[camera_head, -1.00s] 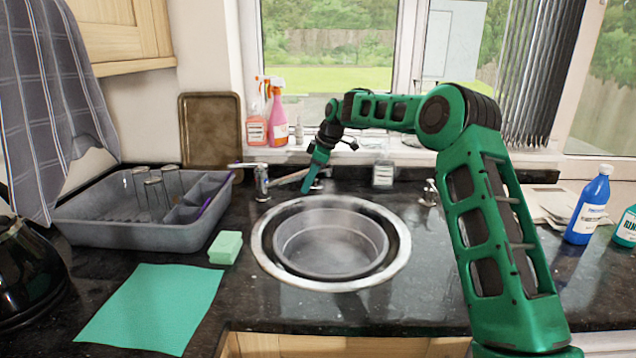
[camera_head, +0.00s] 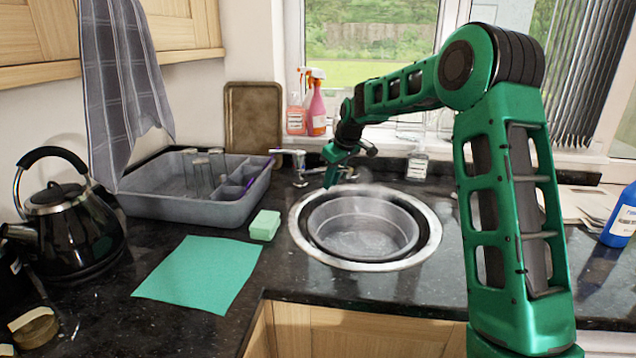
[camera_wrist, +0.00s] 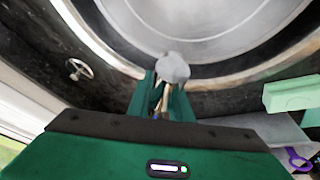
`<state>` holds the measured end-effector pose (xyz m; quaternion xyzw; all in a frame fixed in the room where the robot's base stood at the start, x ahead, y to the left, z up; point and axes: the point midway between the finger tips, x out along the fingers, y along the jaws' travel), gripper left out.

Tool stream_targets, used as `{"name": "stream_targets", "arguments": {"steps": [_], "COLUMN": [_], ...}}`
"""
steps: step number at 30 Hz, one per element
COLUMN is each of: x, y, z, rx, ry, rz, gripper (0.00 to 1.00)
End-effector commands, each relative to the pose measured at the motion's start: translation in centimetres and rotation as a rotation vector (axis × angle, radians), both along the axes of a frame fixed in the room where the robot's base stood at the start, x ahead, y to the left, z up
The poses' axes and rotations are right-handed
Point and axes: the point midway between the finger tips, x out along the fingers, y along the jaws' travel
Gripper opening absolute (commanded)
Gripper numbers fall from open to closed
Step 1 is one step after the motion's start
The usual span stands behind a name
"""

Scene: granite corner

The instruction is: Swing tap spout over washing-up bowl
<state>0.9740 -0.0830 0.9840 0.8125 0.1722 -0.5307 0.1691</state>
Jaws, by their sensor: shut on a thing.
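The metal tap (camera_head: 298,170) stands behind the sink, at its back left. Its spout (camera_head: 315,171) runs right from the tap to my gripper (camera_head: 333,173). In the wrist view my gripper (camera_wrist: 163,100) is shut on the spout, and the spout's grey rounded end (camera_wrist: 172,68) sticks out past the green fingers, near the sink's edge. The grey round washing-up bowl (camera_head: 363,228) sits in the sink; its inside also shows at the top of the wrist view (camera_wrist: 205,40). My fingers partly hide the spout.
The sink's pale ring (camera_head: 428,240) surrounds the bowl. A grey dish rack (camera_head: 190,205) with glasses stands left, near a green sponge (camera_head: 265,225), a green cloth (camera_head: 198,273) and a black kettle (camera_head: 70,230). Spray bottles (camera_head: 316,110) and a clear bottle (camera_head: 417,163) stand behind.

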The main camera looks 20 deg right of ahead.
Motion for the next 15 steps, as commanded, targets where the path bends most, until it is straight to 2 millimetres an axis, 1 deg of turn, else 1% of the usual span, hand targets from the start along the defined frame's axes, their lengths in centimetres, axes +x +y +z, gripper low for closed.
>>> {"name": "stream_targets", "arguments": {"steps": [5,15], "x": [-0.12,-0.09], "y": [-0.84,-1.1], "z": [0.18,0.2], "rx": [-0.001,0.0], "ry": [-0.004,-0.006], "rz": [-0.028,-0.033], "gripper": [0.0,0.0]}}
